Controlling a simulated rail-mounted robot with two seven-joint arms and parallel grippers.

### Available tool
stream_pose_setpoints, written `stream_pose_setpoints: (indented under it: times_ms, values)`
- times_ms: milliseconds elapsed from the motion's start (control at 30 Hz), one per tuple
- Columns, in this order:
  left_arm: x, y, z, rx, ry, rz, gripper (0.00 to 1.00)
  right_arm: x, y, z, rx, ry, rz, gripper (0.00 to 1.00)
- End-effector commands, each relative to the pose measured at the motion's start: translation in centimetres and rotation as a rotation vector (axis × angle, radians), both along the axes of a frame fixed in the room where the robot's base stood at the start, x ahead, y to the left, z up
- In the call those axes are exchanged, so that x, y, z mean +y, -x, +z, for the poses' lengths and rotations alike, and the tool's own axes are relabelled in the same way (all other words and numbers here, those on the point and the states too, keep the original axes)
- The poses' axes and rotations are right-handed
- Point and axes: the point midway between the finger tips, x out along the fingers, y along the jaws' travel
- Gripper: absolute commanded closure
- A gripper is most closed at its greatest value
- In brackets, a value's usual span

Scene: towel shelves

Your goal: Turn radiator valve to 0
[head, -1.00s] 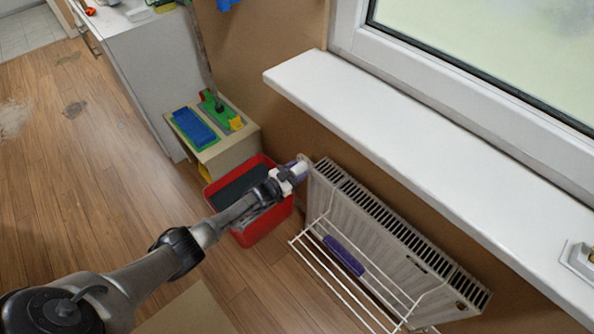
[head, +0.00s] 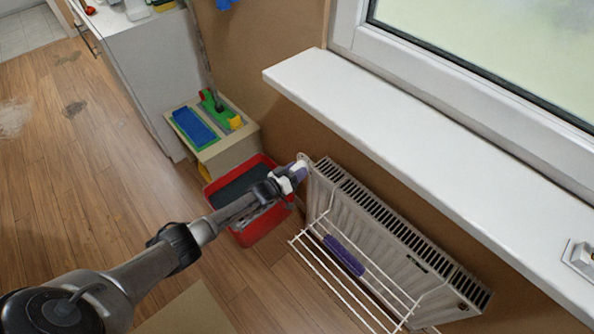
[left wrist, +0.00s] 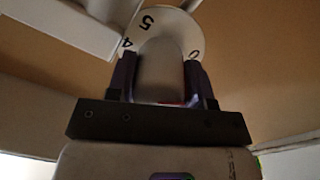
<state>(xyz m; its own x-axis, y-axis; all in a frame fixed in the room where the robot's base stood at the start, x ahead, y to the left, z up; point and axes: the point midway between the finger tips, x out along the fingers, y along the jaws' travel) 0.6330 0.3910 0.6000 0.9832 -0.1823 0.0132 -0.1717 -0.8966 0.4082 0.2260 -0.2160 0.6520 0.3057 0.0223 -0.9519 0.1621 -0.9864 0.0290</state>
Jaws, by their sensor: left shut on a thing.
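The radiator valve shows in the left wrist view as a pale round dial (left wrist: 178,30) with the marks 4, 5 and 0 on its rim. My left gripper (left wrist: 160,80) is shut on its knob, with one dark finger on each side. In the head view the left gripper (head: 298,168) is at the upper left end of the white radiator (head: 385,240), where it mostly hides the valve. The pointer mark that the dial is read against is not clear. My right gripper is not in view.
A white wire rack (head: 350,290) with a purple cloth (head: 344,256) hangs on the radiator's front. A red bin (head: 262,228) stands under my left forearm. The white window sill (head: 400,130) juts out above the radiator. A small beige cabinet (head: 228,152) stands behind the bin.

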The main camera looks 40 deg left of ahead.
Motion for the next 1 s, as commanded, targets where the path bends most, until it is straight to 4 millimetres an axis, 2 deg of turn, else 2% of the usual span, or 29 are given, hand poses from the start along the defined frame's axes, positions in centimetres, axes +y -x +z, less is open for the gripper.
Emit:
stream_pose_setpoints:
  times_ms: [433, 467, 700, 1000]
  values:
    - [-0.02, -0.01, 0.02, 0.001, 0.011, 0.000, 0.77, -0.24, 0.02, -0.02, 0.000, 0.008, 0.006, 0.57]
    - [-0.02, -0.01, 0.02, 0.001, 0.011, 0.000, 0.52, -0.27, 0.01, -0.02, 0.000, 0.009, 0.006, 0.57]
    - [-0.03, 0.00, 0.01, 0.001, 0.010, 0.000, 0.29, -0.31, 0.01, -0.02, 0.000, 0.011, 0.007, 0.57]
    - [0.02, 0.20, 0.04, 0.002, 0.009, 0.000, 0.27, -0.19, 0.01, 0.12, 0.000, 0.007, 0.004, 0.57]
